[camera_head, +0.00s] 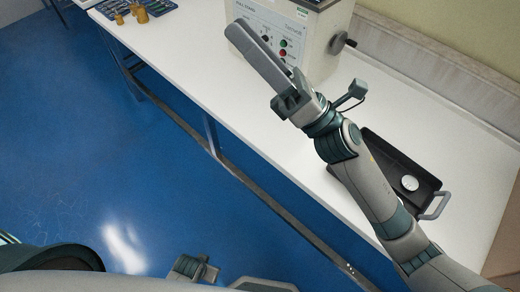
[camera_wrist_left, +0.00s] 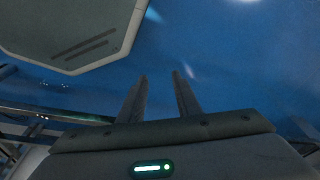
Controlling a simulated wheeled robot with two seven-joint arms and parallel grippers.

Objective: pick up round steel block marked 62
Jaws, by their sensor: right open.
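A round silver-grey steel block (camera_head: 410,183) lies in a dark tray (camera_head: 427,183) at the right of the table in the head view. The number on it is too small to read. My right gripper (camera_head: 245,30) is open, up and left of the block, in front of the tester and well apart from the block. My right forearm covers part of the tray. My left gripper (camera_wrist_left: 160,78) shows in the left wrist view with its two fingers apart and nothing between them, over the blue floor.
A white tester (camera_head: 290,35) with buttons and a side knob (camera_head: 342,42) stands on the white table (camera_head: 190,75). Brass-coloured weights (camera_head: 138,13) and a dark case (camera_head: 155,7) are at the far left. A wall runs along the back. Table space left of the tester is clear.

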